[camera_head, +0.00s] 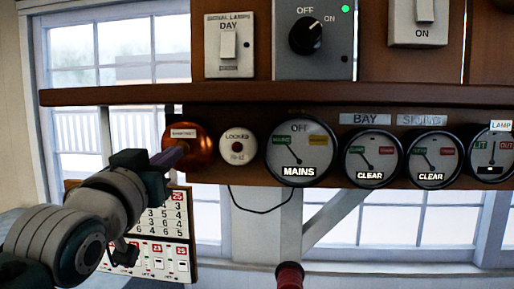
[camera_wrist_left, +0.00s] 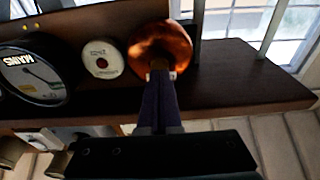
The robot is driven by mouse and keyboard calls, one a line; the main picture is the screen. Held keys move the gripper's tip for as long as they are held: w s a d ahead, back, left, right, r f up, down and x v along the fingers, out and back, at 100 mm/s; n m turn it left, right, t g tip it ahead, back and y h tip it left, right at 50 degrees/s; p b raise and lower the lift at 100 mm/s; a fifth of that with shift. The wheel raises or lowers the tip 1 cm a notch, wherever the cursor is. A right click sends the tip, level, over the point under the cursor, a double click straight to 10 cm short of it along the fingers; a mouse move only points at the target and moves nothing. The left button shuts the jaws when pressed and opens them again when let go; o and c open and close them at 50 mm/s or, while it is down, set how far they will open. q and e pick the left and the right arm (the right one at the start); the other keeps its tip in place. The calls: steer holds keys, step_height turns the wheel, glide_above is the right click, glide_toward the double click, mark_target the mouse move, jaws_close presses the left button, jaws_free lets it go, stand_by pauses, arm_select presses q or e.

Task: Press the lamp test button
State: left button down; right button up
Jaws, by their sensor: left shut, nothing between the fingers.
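No button clearly marked as lamp test can be made out. A small plate reading LAMP (camera_head: 501,126) sits at the far right edge, above the last dial. A copper-coloured dome (camera_head: 203,148) is on the brown panel at left, with a small label too blurred to read. It also shows in the left wrist view (camera_wrist_left: 176,45). My left gripper (camera_head: 182,150) is shut and empty, its fingertips at the dome's front. In the left wrist view the fingertips (camera_wrist_left: 158,72) overlap the dome's lower part; whether they touch it I cannot tell.
A white round LOCKED indicator (camera_head: 237,147) is right of the dome, then the MAINS dial (camera_head: 300,150) and several smaller dials. A shelf (camera_head: 280,93) runs above, with a switch plate (camera_head: 229,45) and OFF/ON knob (camera_head: 306,36). A calendar (camera_head: 165,235) hangs below.

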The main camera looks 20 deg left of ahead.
arm_select(q)
steer(key=shift+w, duration=0.15)
stand_by(0.4)
stand_by(1.0)
steer(key=shift+r+p+v, duration=0.2)
steer(key=shift+p+v, duration=0.55)
steer(key=shift+v, duration=0.5)
steer(key=shift+r+p+v, duration=0.15)
steer(key=shift+p+v, duration=0.55)
steer(key=shift+v, duration=0.55)
